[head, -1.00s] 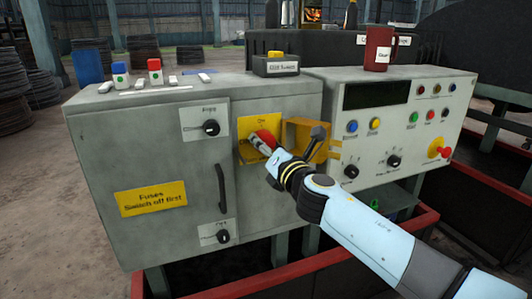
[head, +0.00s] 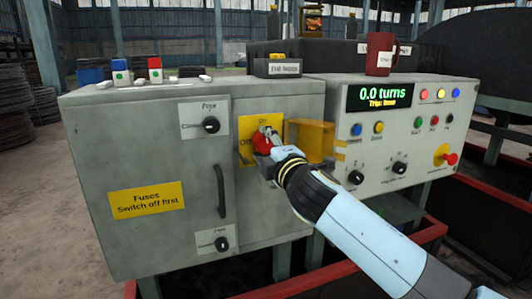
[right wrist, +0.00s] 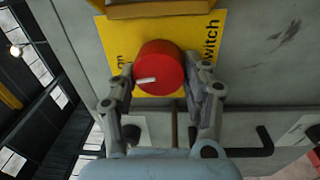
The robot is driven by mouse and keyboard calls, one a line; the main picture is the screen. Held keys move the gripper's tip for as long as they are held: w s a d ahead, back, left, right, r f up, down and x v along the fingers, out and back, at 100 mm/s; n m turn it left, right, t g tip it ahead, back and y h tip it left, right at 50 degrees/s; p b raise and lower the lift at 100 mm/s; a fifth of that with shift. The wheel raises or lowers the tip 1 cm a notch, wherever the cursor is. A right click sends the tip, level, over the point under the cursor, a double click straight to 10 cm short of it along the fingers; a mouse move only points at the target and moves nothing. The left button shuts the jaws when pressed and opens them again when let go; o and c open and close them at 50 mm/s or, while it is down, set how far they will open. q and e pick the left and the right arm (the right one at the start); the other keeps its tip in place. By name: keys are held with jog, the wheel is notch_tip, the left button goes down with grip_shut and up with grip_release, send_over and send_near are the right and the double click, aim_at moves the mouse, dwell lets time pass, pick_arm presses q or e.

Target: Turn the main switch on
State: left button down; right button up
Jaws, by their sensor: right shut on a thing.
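The main switch is a round red knob (head: 262,142) on a yellow plate (head: 247,125) on the grey cabinet front. My right gripper (head: 266,147) is shut on the red knob. In the right wrist view, its fingers stand on either side of the knob (right wrist: 163,58). The knob's white mark points left there, toward the "On" lettering. A yellow hinged cover (head: 312,140) stands open to the right of the knob. The display (head: 380,96) on the control panel is lit and reads "0.0 turns". My left gripper is out of view.
A cabinet door handle (head: 221,190) and two black selector knobs sit left of the switch. The panel at right carries lit buttons and a red stop knob (head: 446,156) on yellow. A dark red mug (head: 380,58) stands on top of the panel.

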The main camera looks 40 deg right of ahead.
jog(key=shift+f+m+b, duration=0.15)
jog(key=shift+m+b, duration=0.25)
jog(key=shift+m, duration=0.6)
jog(key=o, duration=1.2)
jog(key=shift+c, duration=0.2)
jog(key=shift+s, duration=0.1)
jog(key=r+v, duration=0.1)
jog(key=v, duration=1)
jog(key=shift+s+a+f, duration=0.2)
jog(key=shift+s+f, duration=0.15)
jog(key=shift+s, duration=0.05)
